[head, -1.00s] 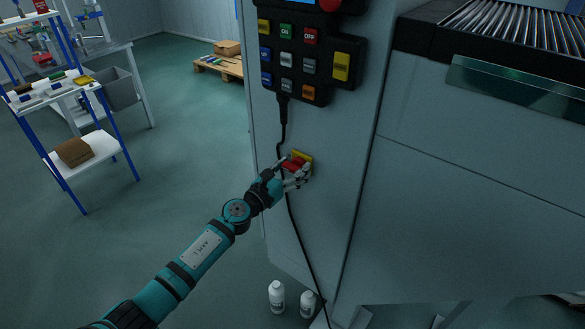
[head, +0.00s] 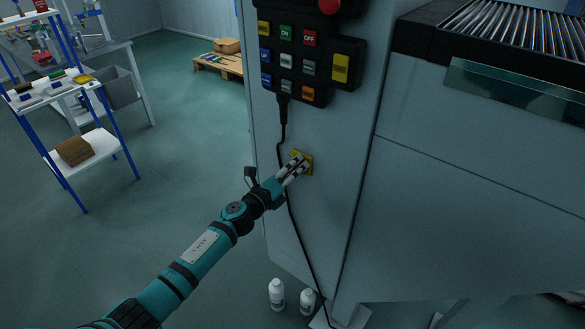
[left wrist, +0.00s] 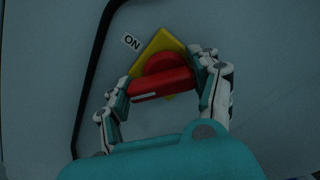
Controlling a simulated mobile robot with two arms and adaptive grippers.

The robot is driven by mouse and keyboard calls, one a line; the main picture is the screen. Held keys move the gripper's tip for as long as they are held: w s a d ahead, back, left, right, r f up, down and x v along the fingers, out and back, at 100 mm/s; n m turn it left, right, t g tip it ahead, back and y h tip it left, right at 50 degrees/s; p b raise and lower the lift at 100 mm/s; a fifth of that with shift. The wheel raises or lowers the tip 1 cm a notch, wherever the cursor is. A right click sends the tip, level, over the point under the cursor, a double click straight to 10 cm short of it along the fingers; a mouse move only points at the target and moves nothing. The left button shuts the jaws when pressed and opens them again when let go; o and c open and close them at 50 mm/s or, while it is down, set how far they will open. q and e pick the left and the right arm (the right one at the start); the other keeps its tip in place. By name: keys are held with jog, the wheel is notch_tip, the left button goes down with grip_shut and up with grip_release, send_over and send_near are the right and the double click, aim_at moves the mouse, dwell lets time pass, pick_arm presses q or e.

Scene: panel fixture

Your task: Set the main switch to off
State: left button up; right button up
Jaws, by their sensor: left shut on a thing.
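The main switch is a red rotary knob (left wrist: 160,78) on a square yellow plate (left wrist: 157,43), fixed to the grey cabinet. An "ON" label (left wrist: 131,41) sits beside the plate. In the left wrist view the knob's bar lies nearly level and the plate looks turned like a diamond. My left gripper (head: 297,165) is shut on the knob, with a finger at each end of the bar. In the head view the yellow plate (head: 308,168) shows behind the fingers, which hide the knob. No "OFF" label by the switch can be made out. My right gripper is not in view.
A keypad panel (head: 300,58) with coloured buttons hangs above the switch. Its black cable (head: 283,128) runs down close to my left gripper. White bottles (head: 277,295) stand on the floor below. A roller conveyor (head: 515,28) is at the right.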

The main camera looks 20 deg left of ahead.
pick_arm(q)
jog(key=n, duration=0.3)
jog(key=n+p, duration=0.1)
jog(key=n, duration=0.2)
jog(key=shift+s+d+f+n, duration=0.1)
jog(key=shift+d+f+n, duration=0.1)
jog(key=shift+n, duration=0.2)
dwell(0.4)
jog(key=o, duration=1.2)
jog(key=shift+c, duration=0.2)
jog(key=v, duration=1.2)
jog(key=shift+r, duration=0.1)
